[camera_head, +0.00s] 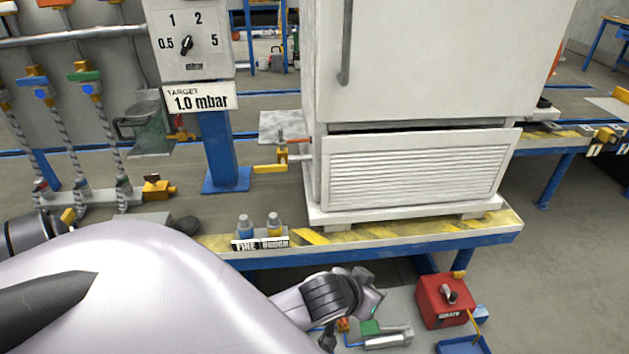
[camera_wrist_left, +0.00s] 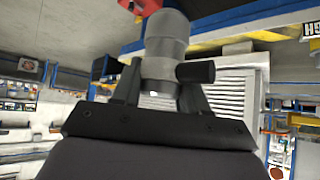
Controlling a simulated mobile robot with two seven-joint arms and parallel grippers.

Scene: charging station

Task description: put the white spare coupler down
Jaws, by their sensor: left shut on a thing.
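My left gripper (camera_wrist_left: 160,92) is shut on a pale grey-white stepped cylinder with a dark side stub, which I take to be the white spare coupler (camera_wrist_left: 166,42). In the left wrist view the coupler stands out past the fingertips, with the louvred white cabinet behind it. In the head view my left wrist is low in the middle, in front of the bench's striped edge; the arm mostly hides the fingers, and the coupler cannot be made out clearly there. My right gripper is not in view.
The white cabinet (camera_head: 415,170) stands on the bench with a yellow-striped edge (camera_head: 375,230). Two small bottles stand behind a label (camera_head: 260,243). A red box (camera_head: 444,298) and a blue tray (camera_head: 462,345) are at lower right. A grey cylinder (camera_head: 388,339) lies below my wrist.

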